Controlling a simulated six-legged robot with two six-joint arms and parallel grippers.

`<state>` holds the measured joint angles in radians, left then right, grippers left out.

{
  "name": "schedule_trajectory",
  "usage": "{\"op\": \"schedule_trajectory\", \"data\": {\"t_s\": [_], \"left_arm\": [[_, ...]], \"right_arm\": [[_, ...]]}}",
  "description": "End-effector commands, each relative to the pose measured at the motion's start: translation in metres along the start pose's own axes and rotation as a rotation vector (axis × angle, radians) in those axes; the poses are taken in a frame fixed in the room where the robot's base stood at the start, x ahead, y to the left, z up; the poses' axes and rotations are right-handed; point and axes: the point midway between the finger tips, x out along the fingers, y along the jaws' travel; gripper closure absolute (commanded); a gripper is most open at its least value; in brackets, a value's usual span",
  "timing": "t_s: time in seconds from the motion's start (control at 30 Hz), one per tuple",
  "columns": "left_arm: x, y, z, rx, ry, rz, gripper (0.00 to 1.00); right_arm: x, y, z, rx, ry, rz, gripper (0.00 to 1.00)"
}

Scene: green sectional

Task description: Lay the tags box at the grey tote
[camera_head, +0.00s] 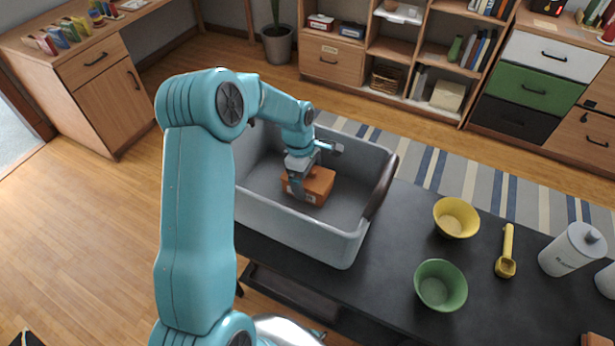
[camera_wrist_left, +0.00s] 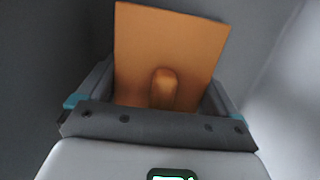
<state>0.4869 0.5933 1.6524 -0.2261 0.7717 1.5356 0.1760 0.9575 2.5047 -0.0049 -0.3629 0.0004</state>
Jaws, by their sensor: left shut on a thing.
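The grey tote (camera_head: 340,240) stands on the dark table, with a dark handle at its right end. The orange-brown tags box (camera_head: 318,185) is inside the tote, with a pale label on its near side. My left gripper (camera_head: 298,182) reaches down into the tote and is shut on the box. In the left wrist view the tags box (camera_wrist_left: 170,55) fills the space between the fingers of the left gripper (camera_wrist_left: 158,100). I cannot tell whether the box touches the tote floor. My right gripper is not in view.
On the dark table (camera_head: 385,285), right of the tote, are a yellow bowl (camera_head: 456,218), a green bowl (camera_head: 441,286), a yellow scoop (camera_head: 506,255) and a white canister (camera_head: 571,250). Shelves (camera_head: 400,50) stand behind. Some tabletop between tote and bowls is clear.

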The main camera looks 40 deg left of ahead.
Motion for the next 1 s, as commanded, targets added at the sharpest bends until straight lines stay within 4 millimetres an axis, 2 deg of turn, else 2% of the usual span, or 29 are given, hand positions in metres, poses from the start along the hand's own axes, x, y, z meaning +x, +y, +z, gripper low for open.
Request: {"op": "schedule_trajectory", "data": {"t_s": [0.07, 0.1, 0.13, 0.33, 0.47, 0.57, 0.8, 1.0], "left_arm": [[0.004, 0.000, -0.001, 0.000, 0.000, 0.000, 0.36], [0.004, 0.000, -0.001, 0.000, 0.000, 0.000, 0.04], [0.003, 0.000, -0.001, 0.000, 0.000, 0.000, 0.00], [0.002, 0.000, 0.000, 0.000, 0.000, 0.000, 0.00], [-0.007, 0.001, 0.000, 0.000, 0.001, 0.004, 0.00], [-0.025, 0.002, -0.001, 0.000, 0.002, 0.007, 0.00], [-0.082, 0.001, 0.000, 0.000, 0.001, 0.006, 0.00], [-0.113, 0.001, 0.000, 0.000, 0.001, 0.002, 0.00]], "right_arm": [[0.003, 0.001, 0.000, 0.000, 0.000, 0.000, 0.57], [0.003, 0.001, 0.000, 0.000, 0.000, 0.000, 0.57], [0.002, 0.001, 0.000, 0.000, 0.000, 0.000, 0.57], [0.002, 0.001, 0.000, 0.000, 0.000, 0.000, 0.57], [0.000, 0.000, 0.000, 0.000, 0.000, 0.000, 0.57], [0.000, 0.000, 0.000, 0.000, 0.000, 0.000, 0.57], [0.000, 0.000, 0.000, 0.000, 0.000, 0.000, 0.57], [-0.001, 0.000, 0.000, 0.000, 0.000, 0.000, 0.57]]}}
